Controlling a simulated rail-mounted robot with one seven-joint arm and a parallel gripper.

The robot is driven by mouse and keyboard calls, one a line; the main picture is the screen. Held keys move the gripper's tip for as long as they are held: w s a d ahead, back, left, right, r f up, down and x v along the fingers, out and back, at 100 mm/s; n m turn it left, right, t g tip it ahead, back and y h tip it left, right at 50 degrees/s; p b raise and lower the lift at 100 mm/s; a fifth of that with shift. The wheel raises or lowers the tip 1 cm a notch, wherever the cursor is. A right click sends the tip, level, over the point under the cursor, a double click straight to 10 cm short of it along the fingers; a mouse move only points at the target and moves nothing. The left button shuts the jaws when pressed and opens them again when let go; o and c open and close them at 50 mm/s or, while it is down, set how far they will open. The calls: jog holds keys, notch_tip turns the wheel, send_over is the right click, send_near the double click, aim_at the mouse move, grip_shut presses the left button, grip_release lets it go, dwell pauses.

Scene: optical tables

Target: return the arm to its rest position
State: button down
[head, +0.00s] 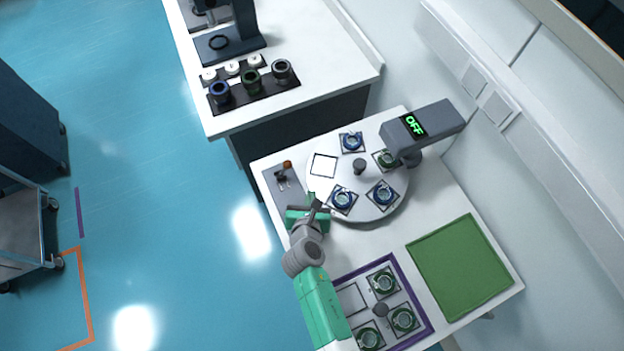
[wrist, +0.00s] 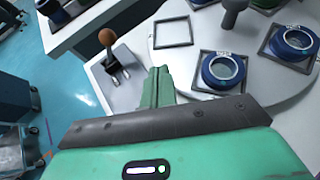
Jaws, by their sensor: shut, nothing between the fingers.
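My green arm reaches up from the bottom of the head view, over the white table (head: 445,205). My gripper (head: 311,199) is at the left edge of the round turntable (head: 365,207), near the grey plate with the small switch. In the wrist view my gripper's green fingers (wrist: 158,84) are together with nothing between them. They point towards the turntable (wrist: 180,63), just right of the switch plate. Whether the fingertips touch anything below cannot be told.
The turntable carries several ringed parts and an empty square frame (head: 323,166). A grey device reading OFF (head: 428,124) overhangs it. An orange-knobbed lever (wrist: 107,38) stands close left of my fingers. A purple-edged tray (head: 427,318) and green mat (head: 460,268) lie nearer.

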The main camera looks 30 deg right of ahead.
jog(key=shift+p+v, duration=0.4)
jog(key=shift+v, duration=0.8)
jog(key=shift+w, duration=0.1)
jog(key=w+a+r+m+t+p, duration=0.2)
jog(key=w+r+m, duration=0.25)
jog(key=r, duration=1.05)
jog(key=w+a+r+m+t+y+p, duration=0.1)
jog(key=w+a+r+m+t, duration=0.15)
jog(key=r+m, duration=0.75)
jog(key=w+a+r+m+t+p, duration=0.1)
jog(key=w+r+t+p, duration=0.3)
jog(key=r, duration=1.5)
jog(key=s+a+r+m+t+y, duration=0.1)
jog(key=s+a+r+m, duration=0.2)
jog(key=r, duration=0.7)
jog(key=s+a+r+m+t+y, duration=0.15)
jog(key=a+r+m, duration=0.3)
jog(key=r, duration=0.65)
jog(key=s+a+r+m+t+y+p, duration=0.1)
jog(key=s+a+r+m+t+y, duration=0.1)
jog(key=s+r, duration=0.3)
jog(key=s+a+r+m+t+y+p, duration=0.1)
jog(key=s+a+r+m+t+y, duration=0.1)
jog(key=s+r, duration=0.4)
notch_tip(320, 180, up, 5)
jog(key=shift+a+f+m+t, duration=0.1)
jog(key=shift+a+m+t, duration=0.2)
jog(key=shift+a+m, duration=0.4)
